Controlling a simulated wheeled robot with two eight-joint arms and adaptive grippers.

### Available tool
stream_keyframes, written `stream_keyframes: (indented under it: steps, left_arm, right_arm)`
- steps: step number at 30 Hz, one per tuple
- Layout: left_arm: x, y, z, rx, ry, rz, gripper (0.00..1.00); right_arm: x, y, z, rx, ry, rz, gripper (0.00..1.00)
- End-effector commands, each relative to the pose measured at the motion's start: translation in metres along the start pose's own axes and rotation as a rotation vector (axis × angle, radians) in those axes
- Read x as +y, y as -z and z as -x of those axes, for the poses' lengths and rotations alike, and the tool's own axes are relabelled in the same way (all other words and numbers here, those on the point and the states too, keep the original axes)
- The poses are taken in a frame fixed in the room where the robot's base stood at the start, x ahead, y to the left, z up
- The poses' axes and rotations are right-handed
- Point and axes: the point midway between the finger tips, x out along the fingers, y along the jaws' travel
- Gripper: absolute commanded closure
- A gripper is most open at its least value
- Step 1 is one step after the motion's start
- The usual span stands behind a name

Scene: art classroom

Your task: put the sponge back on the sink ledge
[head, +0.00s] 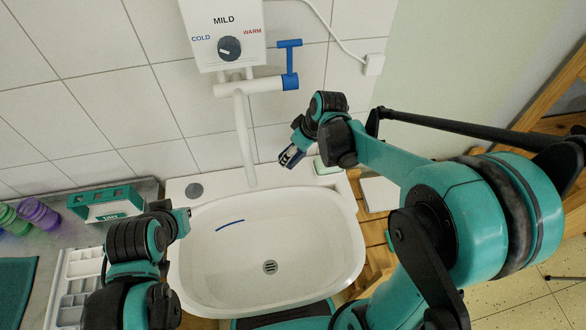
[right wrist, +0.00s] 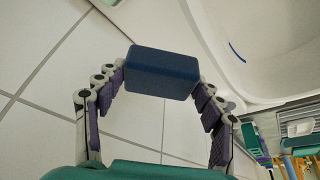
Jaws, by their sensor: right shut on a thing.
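The sponge is a dark blue block (right wrist: 163,72) held between the two fingers of my right gripper (right wrist: 160,85). In the head view my right gripper (head: 291,155) is above the back right part of the sink, with the sponge mostly hidden in it. The white sink ledge (head: 222,184) runs along the tiled wall behind the basin. The sponge looks raised above the ledge, but the exact gap is unclear. My left gripper (head: 182,218) is at the basin's left edge; its fingers are not clear.
A white tap spout (head: 243,140) hangs over the ledge's middle. A pale green-and-white item (head: 326,166) sits on the ledge's right corner, a grey round cap (head: 195,190) on its left. The basin (head: 300,230) holds only a thin blue streak. A teal box (head: 104,204) stands left.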

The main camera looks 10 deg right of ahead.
Motion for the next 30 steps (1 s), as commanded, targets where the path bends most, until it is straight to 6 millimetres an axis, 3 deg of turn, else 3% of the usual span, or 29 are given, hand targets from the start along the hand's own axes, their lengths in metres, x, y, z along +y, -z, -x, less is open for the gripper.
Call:
stream_keyframes:
  steps: [4, 9, 17, 22, 30]
  left_arm:
    - [0.0, -0.004, -0.005, 0.0, 0.0, 0.0, 1.0]
    - [0.0, -0.013, -0.018, 0.0, 0.0, 0.0, 1.0]
    - [0.0, -0.018, -0.025, 0.0, 0.0, 0.0, 1.0]
    - [0.0, -0.025, -0.036, 0.0, 0.0, 0.0, 1.0]
    - [0.0, -0.025, -0.035, 0.0, 0.0, 0.0, 1.0]
  right_arm:
    - [-0.003, 0.006, -0.01, 0.012, 0.035, 0.094, 0.59]
    - [-0.003, -0.006, -0.043, 0.013, 0.037, 0.102, 0.59]
    - [-0.003, -0.015, -0.065, 0.013, 0.036, 0.1, 0.59]
    - [-0.003, -0.025, -0.088, 0.013, 0.036, 0.1, 0.59]
    - [-0.003, -0.026, -0.09, 0.013, 0.036, 0.099, 0.59]
